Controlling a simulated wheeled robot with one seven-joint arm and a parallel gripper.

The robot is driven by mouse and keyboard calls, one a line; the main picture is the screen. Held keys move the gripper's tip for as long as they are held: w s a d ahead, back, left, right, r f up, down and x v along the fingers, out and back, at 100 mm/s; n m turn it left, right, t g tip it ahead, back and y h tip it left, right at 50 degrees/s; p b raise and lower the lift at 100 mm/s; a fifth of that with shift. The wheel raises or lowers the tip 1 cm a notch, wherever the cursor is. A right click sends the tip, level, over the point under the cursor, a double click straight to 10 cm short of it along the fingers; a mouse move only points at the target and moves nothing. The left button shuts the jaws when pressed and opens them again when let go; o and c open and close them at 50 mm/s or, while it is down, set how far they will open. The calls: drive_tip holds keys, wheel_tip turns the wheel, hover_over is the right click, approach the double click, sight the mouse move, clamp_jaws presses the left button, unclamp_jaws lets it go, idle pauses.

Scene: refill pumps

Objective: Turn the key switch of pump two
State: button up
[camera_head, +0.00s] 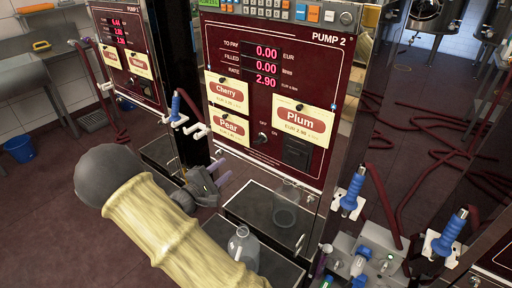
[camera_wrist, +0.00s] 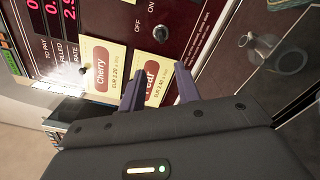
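Pump 2 (camera_head: 330,60) has a dark red front panel. Its small dark key switch (camera_head: 262,138) sits between the OFF and ON labels, below the displays and right of the Pear card. In the wrist view the key switch (camera_wrist: 160,33) shows as a dark round knob, beyond the fingertips. My gripper (camera_head: 221,171) is in front of the panel, below and left of the switch and apart from it. In the wrist view its two fingers (camera_wrist: 160,82) stand apart with nothing between them, in front of the Pear card (camera_wrist: 152,84). The switch's exact angle is too small to tell.
Cherry (camera_head: 227,92), Pear (camera_head: 230,125) and Plum (camera_head: 301,120) cards are on the panel. A dark slot (camera_head: 297,152) is right of the switch. A glass bottle (camera_head: 243,247) stands below. Blue-handled nozzles (camera_head: 352,190) flank the pump at both sides.

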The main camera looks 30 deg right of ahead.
sight(256, 143)
drive_tip(key=x, duration=0.8)
drive_tip(key=p+x, duration=0.1)
drive_tip(key=x, duration=0.8)
drive_tip(key=shift+s+d, duration=0.1)
drive_tip(key=shift+d, duration=0.25)
clamp_jaws()
